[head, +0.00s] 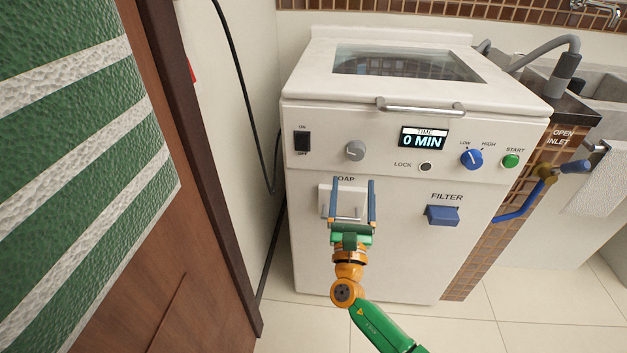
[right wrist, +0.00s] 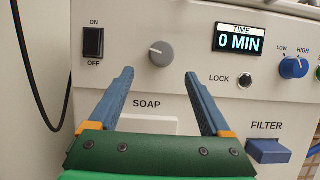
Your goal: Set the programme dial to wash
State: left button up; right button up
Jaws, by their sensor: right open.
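The washing machine (head: 390,255) has a front panel with a round grey dial (head: 355,150) between the on/off switch and the display. The dial also shows in the right wrist view (right wrist: 161,53), with a pale pointer mark; I see no wash label by it. My right gripper (head: 354,182) is open and empty in front of the soap drawer (head: 328,199), below the dial. In the right wrist view its two fingertips (right wrist: 159,72) point up on either side of and just below the dial, apart from it. My left gripper is not in view.
The panel also has an on/off switch (head: 302,140), a display (head: 423,138) reading 0 MIN, a lock button (head: 425,167), a blue low/high knob (head: 471,158), a green start button (head: 510,161) and a blue filter handle (head: 443,215). A brown door (head: 190,250) stands at left.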

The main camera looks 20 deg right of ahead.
aim_at(356, 157)
jog(key=x, duration=0.7)
jog(key=shift+s+d+r, duration=0.1)
jog(key=shift+d+r, duration=0.05)
jog(key=shift+r, duration=0.1)
